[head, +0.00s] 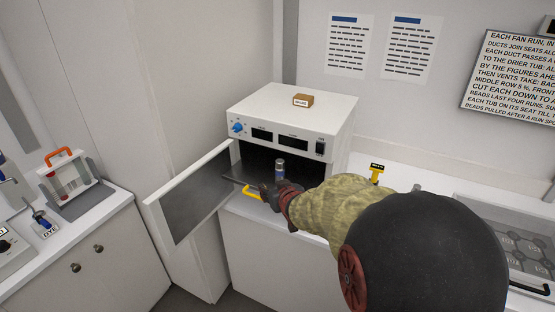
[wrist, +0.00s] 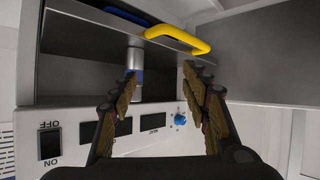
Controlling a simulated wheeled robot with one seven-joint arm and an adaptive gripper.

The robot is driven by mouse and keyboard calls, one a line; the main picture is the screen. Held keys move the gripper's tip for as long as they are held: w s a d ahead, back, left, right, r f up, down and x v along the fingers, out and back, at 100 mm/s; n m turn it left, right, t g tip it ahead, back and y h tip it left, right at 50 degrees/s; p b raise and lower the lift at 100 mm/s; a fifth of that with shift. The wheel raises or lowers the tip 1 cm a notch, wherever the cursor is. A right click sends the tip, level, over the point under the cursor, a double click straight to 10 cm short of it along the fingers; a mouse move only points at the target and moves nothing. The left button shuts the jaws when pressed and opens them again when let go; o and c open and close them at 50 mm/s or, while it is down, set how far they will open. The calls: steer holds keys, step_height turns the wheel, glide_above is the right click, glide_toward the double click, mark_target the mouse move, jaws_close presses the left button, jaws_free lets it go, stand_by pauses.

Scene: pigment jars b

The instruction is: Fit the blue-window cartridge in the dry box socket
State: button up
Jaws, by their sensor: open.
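The dry box (head: 290,112) is a white cabinet with its door (head: 192,197) swung open to the left. A small upright silver cylinder with a dark blue part (head: 280,168) stands at its opening; it looks like a cartridge. It also shows in the wrist view (wrist: 134,60), beyond my fingers and nearer the left one. My gripper (head: 266,190) is at the opening, close to the yellow handle (head: 252,193). In the wrist view my gripper (wrist: 160,88) is open with nothing between its fingers. I cannot make out the socket.
A small labelled brown block (head: 303,100) lies on top of the dry box. On the left counter are a blue-and-dark item (head: 41,218) by a DYE label and a rack with an orange handle (head: 66,178). A yellow-topped item (head: 377,173) stands on the right counter.

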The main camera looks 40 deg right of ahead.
mark_target(281, 176)
steer(key=shift+m+t, duration=0.3)
steer(key=shift+t, duration=0.4)
steer(key=d, duration=0.1)
steer(key=d+p, duration=0.1)
steer(key=d, duration=0.1)
steer(key=d+f+p, duration=0.1)
steer(key=d, duration=0.1)
steer(key=shift+w+d, duration=0.25)
steer(key=shift+d, duration=0.1)
steer(key=x, duration=0.2)
steer(key=shift+w+d+f, duration=0.1)
steer(key=shift+w+f, duration=0.1)
steer(key=x, duration=0.3)
steer(key=b+x, duration=0.1)
steer(key=x, duration=0.1)
steer(key=shift+d+r, duration=0.15)
steer(key=shift+r, duration=0.15)
steer(key=shift+c, duration=1.2)
jaws_close()
